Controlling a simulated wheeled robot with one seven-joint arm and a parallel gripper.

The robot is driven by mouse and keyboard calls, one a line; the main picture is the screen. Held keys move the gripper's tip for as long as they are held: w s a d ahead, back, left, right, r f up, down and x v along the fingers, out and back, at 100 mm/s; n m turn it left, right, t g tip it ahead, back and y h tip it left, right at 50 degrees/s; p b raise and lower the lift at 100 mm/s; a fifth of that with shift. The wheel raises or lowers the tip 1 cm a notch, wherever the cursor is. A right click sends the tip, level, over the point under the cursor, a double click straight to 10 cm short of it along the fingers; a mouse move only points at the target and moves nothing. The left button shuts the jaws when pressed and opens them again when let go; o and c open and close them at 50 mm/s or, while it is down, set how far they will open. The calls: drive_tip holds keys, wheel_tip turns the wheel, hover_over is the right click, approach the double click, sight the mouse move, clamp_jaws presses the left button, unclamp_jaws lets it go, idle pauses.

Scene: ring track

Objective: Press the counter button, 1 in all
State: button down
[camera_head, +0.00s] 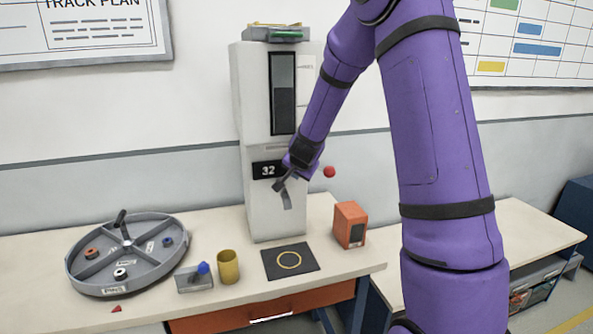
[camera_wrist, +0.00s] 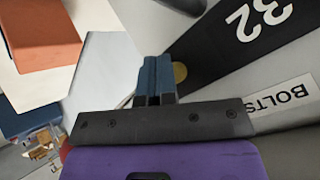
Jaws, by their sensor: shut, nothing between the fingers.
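The white dispenser (camera_head: 253,100) stands at the back of the table with a black counter panel (camera_head: 266,170) reading 32. The counter panel also shows in the wrist view (camera_wrist: 205,50), and a round brass-coloured button (camera_wrist: 180,72) sits at its end. My gripper (camera_head: 280,186) is shut and empty, in front of the dispenser by the panel. In the wrist view my fingertips (camera_wrist: 155,62) are just left of the button and partly overlap its edge. I cannot tell whether they touch it. The button is hidden behind my gripper in the head view.
A red ball (camera_head: 329,171) sticks out right of the dispenser. An orange box (camera_head: 350,225), black mat with a yellow ring (camera_head: 290,261), yellow cup (camera_head: 228,267), blue-knobbed device (camera_head: 195,278) and grey round divided tray (camera_head: 128,254) stand on the table. A BOLTS label (camera_wrist: 283,103) is near the panel.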

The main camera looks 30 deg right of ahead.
drive_tip(key=shift+w+d, duration=0.15)
drive_tip(key=shift+w, duration=0.3)
idle(0.4)
idle(0.3)
drive_tip(key=shift+s+a, duration=0.2)
drive_tip(key=shift+s, duration=0.4)
drive_tip(key=shift+s+a, duration=0.15)
drive_tip(key=shift+s, duration=0.45)
drive_tip(key=shift+s, duration=0.1)
drive_tip(key=shift+s+a, duration=0.25)
drive_tip(key=shift+s, duration=0.5)
drive_tip(key=shift+s+a, duration=0.2)
drive_tip(key=shift+s, duration=0.6)
drive_tip(key=shift+s+a, duration=0.25)
drive_tip(key=shift+s, duration=0.5)
